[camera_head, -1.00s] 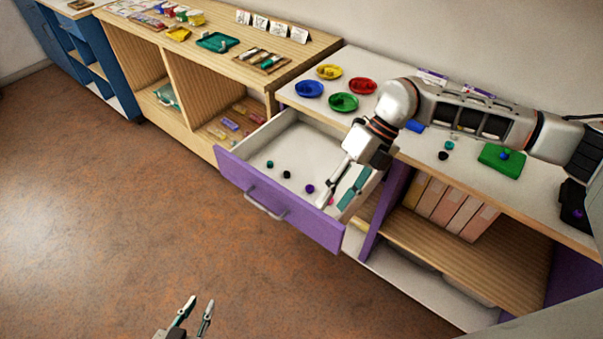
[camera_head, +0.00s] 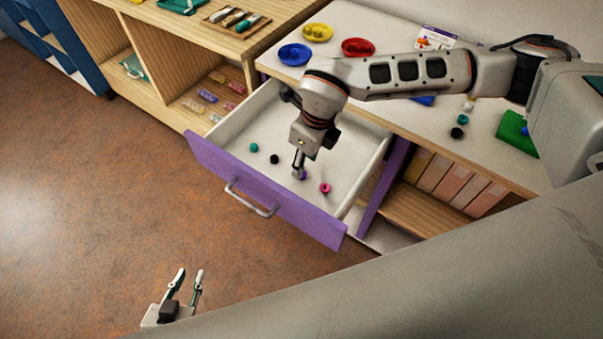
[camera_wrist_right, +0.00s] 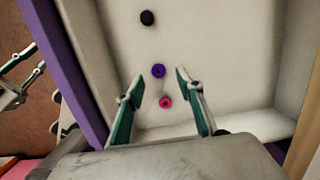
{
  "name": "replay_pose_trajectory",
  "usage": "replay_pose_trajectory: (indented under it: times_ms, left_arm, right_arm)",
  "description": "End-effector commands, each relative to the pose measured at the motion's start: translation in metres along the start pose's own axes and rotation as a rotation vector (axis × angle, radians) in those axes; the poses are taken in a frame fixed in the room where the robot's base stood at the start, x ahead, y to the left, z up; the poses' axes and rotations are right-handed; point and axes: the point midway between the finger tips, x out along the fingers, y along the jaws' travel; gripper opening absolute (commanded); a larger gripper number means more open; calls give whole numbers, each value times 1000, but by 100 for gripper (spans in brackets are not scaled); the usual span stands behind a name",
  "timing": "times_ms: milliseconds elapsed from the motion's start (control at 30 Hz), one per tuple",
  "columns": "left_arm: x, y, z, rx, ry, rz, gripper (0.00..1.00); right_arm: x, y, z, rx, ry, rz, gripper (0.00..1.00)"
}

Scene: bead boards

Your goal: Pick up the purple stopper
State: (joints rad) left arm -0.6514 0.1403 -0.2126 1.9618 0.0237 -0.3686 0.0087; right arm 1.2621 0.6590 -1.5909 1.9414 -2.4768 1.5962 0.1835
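The purple stopper (camera_head: 303,175) lies on the floor of the open drawer (camera_head: 231,130). In the right wrist view the purple stopper (camera_wrist_right: 158,71) sits a little beyond the fingertips, roughly centred between them. My right gripper (camera_head: 299,172) reaches down into the drawer and partly covers the stopper in the head view. In the wrist view my right gripper (camera_wrist_right: 158,86) is open with nothing held between its fingers. My left gripper (camera_head: 186,276) is open and empty, over the brown floor in front of the drawer.
A pink stopper (camera_head: 325,188) lies close to the purple one, a black stopper (camera_head: 274,159) and a teal one (camera_head: 254,147) to its left. The drawer's purple front (camera_head: 262,193) and pale walls surround them. Coloured dishes stand on the counter behind.

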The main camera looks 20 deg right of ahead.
Motion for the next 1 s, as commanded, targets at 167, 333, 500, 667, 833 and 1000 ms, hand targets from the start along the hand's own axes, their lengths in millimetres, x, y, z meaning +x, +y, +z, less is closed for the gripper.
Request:
replay_pose_trajectory:
  times_ms: [167, 333, 500, 667, 833, 1000]
  left_arm:
    - [0, 0, 0, 0, 0, 0, 25]
    - [1, -1, -1, 2, 3, -1, 25]
    - [2, -2, -5, 3, 9, -3, 25]
    - [2, -2, -5, 3, 10, -3, 25]
    - [2, -2, -4, 3, 9, -4, 25]
    - [2, -2, -3, 2, 7, -3, 25]
  right_arm:
    - [27, 5, -2, 1, 4, 3, 37]
    - [43, 4, -2, 1, 2, 2, 37]
    - [43, 4, -2, 1, 1, 2, 37]
    - [43, 4, -2, 1, 2, 2, 11]
    - [43, 4, -2, 1, 2, 2, 10]
    - [43, 4, -2, 1, 2, 2, 10]
